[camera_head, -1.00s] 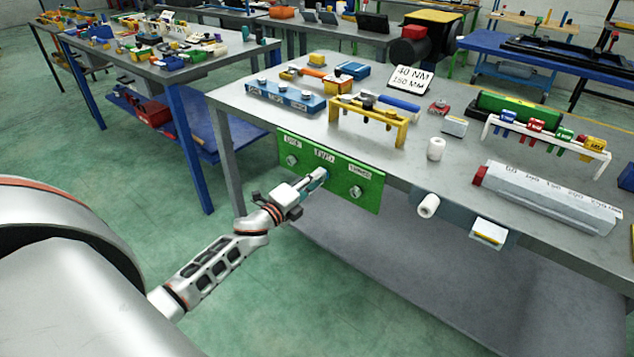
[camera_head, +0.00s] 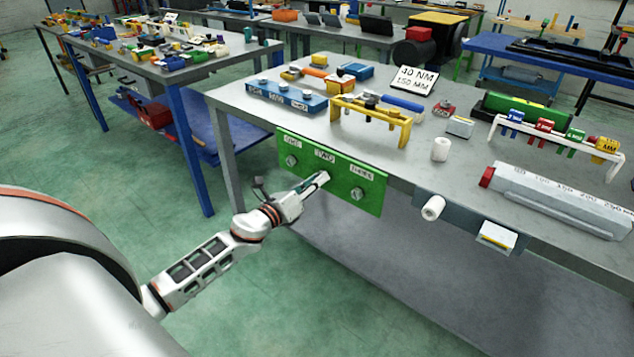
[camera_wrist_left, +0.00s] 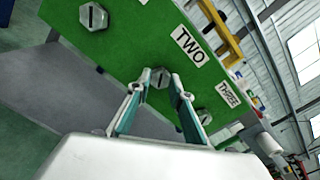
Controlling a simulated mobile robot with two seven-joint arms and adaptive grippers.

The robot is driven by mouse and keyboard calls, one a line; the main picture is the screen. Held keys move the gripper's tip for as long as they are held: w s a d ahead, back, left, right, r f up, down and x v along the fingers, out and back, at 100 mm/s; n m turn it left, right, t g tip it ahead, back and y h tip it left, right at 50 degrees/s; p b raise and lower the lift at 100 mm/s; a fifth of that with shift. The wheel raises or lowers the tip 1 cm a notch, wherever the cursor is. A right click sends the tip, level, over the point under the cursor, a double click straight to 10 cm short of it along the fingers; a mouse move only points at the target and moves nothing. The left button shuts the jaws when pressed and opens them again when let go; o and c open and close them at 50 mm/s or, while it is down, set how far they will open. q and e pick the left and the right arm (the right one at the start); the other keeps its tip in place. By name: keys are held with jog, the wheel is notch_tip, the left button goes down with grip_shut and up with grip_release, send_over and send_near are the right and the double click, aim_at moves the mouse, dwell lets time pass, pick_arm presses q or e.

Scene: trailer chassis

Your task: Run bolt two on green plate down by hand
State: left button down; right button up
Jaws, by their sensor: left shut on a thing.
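The green plate (camera_head: 342,170) hangs upright on the front side of the grey workbench, with labels for one, two and three. My left gripper (camera_head: 322,178) reaches it from the left, at the middle place under the label TWO. In the left wrist view, bolt two (camera_wrist_left: 160,78) is a grey slotted head between my left fingertips, which are shut on it. Its shank is hidden, so I cannot tell how deep it sits. Bolt one (camera_head: 291,160) and bolt three (camera_head: 357,193) stand clear on either side. My right gripper is in no view.
The workbench (camera_head: 415,175) carries a blue bolt rack (camera_head: 286,96), a yellow stand (camera_head: 370,118), a white socket stand (camera_head: 555,140) and a 30 NM / 150 MM sign (camera_head: 415,80). A white roll (camera_head: 433,208) hangs on the front edge. The floor left of the plate is clear.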

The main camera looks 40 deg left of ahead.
pick_arm(q)
jog(key=shift+s+f+m, duration=0.1)
jog(key=shift+f+m, duration=0.2)
jog(key=shift+m, duration=0.1)
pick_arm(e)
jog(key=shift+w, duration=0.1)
pick_arm(q)
jog(key=c, duration=1.8)
grip_release()
jog(key=shift+r, duration=0.2)
jog(key=s, duration=0.8)
jog(key=s+a, duration=0.1)
jog(key=s, duration=0.3)
